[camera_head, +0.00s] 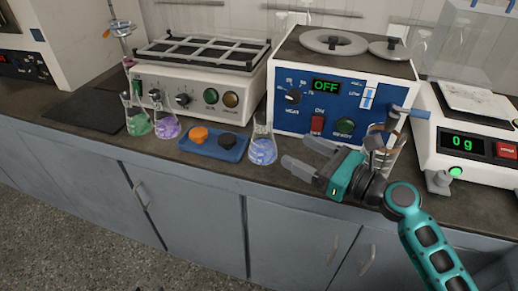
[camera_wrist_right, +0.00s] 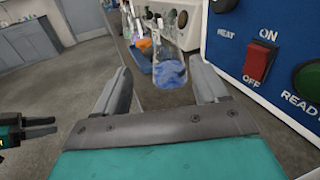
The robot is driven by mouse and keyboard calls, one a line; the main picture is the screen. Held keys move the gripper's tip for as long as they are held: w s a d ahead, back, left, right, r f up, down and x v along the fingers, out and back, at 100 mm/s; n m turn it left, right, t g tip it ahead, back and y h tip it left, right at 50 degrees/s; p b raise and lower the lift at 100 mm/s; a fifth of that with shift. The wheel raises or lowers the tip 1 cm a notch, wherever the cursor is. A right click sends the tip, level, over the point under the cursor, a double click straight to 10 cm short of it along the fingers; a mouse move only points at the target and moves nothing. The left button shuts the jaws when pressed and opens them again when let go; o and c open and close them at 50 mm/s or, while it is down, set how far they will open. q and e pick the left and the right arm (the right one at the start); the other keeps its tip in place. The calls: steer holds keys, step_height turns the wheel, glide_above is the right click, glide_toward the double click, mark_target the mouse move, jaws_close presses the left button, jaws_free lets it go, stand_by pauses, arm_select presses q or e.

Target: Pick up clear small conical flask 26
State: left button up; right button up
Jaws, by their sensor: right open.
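A small clear conical flask with blue contents (camera_head: 262,147) stands upright on the counter in front of the blue-panelled machine. It also shows in the right wrist view (camera_wrist_right: 169,72), ahead and between the finger lines. Two similar clear flasks, one with green contents (camera_head: 137,122) and one with purple contents (camera_head: 167,127), stand further left. I cannot read a number on any flask. My right gripper (camera_head: 305,157) is open and empty, just right of the blue flask, fingers pointing toward it. My left gripper (camera_wrist_right: 38,126) shows only at the left edge of the right wrist view; its jaws are unclear.
A blue tray (camera_head: 213,150) with an orange and a black piece lies left of the blue flask. The blue-panelled machine (camera_head: 345,105) reads OFF behind. A balance (camera_head: 462,145) reads 0 g at right. Glassware (camera_head: 384,158) stands behind my right wrist. The counter's front edge is close.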

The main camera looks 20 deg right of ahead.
mark_target(270, 131)
steer(key=shift+w+r+m, duration=0.2)
steer(key=shift+w+m, duration=0.1)
steer(key=x, duration=0.6)
steer(key=shift+w+a, duration=0.15)
steer(key=shift+w, duration=0.1)
steer(key=shift+d+b+x, duration=0.15)
steer(key=shift+x, duration=1.35)
steer(key=shift+d+b+x, duration=0.15)
steer(key=shift+x, duration=1.3)
steer(key=shift+w, duration=0.15)
jaws_close()
